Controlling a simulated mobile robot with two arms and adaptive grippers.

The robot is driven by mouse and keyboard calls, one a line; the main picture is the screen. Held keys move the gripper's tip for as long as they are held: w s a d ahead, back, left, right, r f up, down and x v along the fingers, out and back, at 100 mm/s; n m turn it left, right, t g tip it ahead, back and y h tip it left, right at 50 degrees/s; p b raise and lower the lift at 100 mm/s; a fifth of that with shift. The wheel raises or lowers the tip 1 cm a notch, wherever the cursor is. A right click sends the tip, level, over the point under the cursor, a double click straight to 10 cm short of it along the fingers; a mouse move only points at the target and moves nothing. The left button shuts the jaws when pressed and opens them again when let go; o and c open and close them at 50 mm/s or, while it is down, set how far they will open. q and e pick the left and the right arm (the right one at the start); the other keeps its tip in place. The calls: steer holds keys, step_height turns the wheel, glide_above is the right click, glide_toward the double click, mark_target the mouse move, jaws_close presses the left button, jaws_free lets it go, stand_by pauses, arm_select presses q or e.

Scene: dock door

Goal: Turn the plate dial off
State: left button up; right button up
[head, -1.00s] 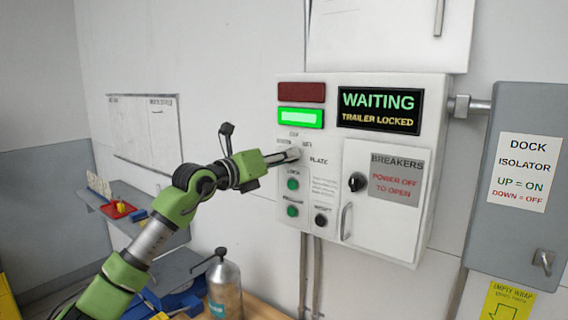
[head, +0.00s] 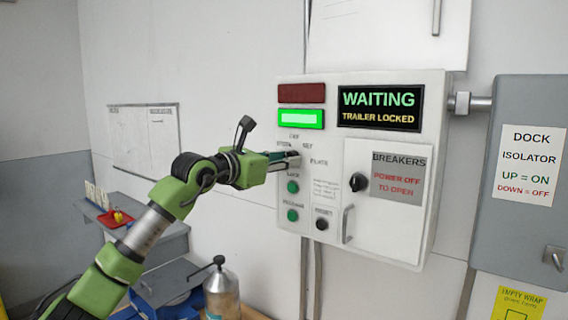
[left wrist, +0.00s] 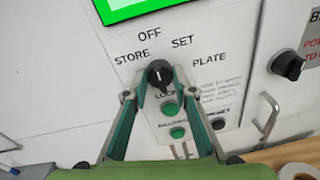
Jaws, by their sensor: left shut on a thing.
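The plate dial (left wrist: 158,75) is a black round knob on the white control panel, seen in the left wrist view. The labels STORE, OFF, SET and PLATE stand around and above it. Its pointer direction is hard to make out. My left gripper (left wrist: 158,88) has its two green fingers closed on either side of the dial. In the head view the left gripper (head: 292,159) reaches the panel from the left and hides most of the dial. My right gripper is in neither view.
Green buttons (head: 293,187) sit just below the dial. The breaker door (head: 385,215) with a black knob (head: 357,182) and handle is to the right. The display (head: 380,109) reads WAITING, TRAILER LOCKED. A green lamp (head: 301,119) is lit above. A metal bottle (head: 222,293) stands below the arm.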

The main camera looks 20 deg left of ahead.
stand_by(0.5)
arm_select(q)
steer(key=o, duration=1.1)
steer(key=v, duration=1.2)
